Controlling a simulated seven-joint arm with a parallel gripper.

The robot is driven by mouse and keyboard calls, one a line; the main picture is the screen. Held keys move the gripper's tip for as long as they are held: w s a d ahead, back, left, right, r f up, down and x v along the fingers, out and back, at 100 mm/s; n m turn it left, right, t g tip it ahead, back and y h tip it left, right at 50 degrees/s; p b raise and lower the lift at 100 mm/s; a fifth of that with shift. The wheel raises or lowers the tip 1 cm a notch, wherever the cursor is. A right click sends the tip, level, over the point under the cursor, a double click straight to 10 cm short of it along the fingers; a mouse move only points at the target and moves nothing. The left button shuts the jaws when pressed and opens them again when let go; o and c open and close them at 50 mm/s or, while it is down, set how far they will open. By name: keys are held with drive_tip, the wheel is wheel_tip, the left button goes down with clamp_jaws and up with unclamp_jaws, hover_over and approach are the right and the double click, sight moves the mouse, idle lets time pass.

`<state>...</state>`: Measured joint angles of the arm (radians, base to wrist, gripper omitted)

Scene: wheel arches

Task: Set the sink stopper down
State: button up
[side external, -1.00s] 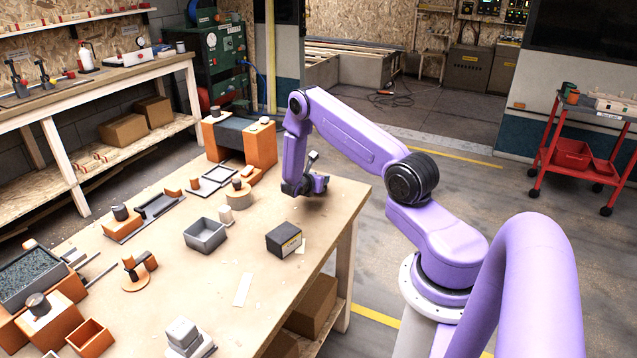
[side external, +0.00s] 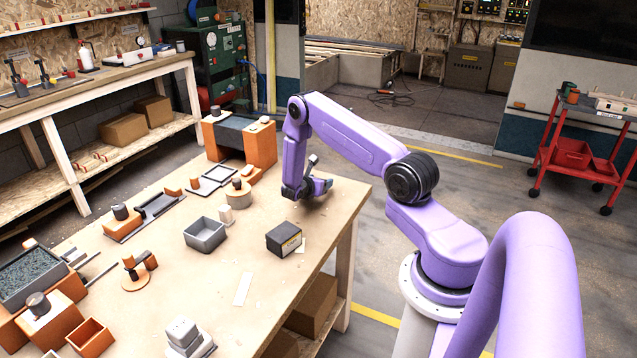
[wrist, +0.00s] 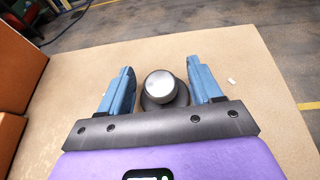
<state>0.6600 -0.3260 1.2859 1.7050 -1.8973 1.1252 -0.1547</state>
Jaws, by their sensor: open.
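The sink stopper (wrist: 160,88) shows in the wrist view as a dark round body with a grey knob on top. It appears to stand upright on the bare tabletop. My gripper (wrist: 160,84) is open, with one blue finger on either side of the stopper. A gap shows on the left; the right finger is very close, and I cannot tell whether it touches. In the side view my gripper (side external: 307,190) is low over the far right part of the workbench (side external: 335,210). The stopper cannot be made out there, hidden by the gripper.
An orange block stand with a dark top (side external: 235,135) is left of my gripper. The table's right edge is close; bare tabletop surrounds the stopper.

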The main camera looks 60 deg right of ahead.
drive_tip(key=v, duration=1.2)
drive_tip(key=shift+a+r, duration=0.1)
drive_tip(key=s+a+r+m+y, duration=0.2)
drive_tip(key=s+a+r, duration=0.1)
drive_tip(key=a+r, duration=0.4)
drive_tip(key=s+a+r+m+y, duration=0.25)
drive_tip(key=a+r, duration=0.25)
drive_tip(key=a, duration=0.5)
drive_tip(key=s+a+r+y, duration=0.3)
drive_tip(key=s+a, duration=0.4)
drive_tip(key=s, duration=0.4)
drive_tip(key=s+a+r+m+y, duration=0.1)
drive_tip(key=s+a+r+y, duration=0.2)
drive_tip(key=s+a+y, duration=0.3)
drive_tip(key=s+a, duration=0.2)
drive_tip(key=s, duration=0.3)
drive_tip(key=shift+s+r+g, duration=0.2)
drive_tip(key=shift+s+g, duration=0.05)
drive_tip(key=shift+g, duration=0.05)
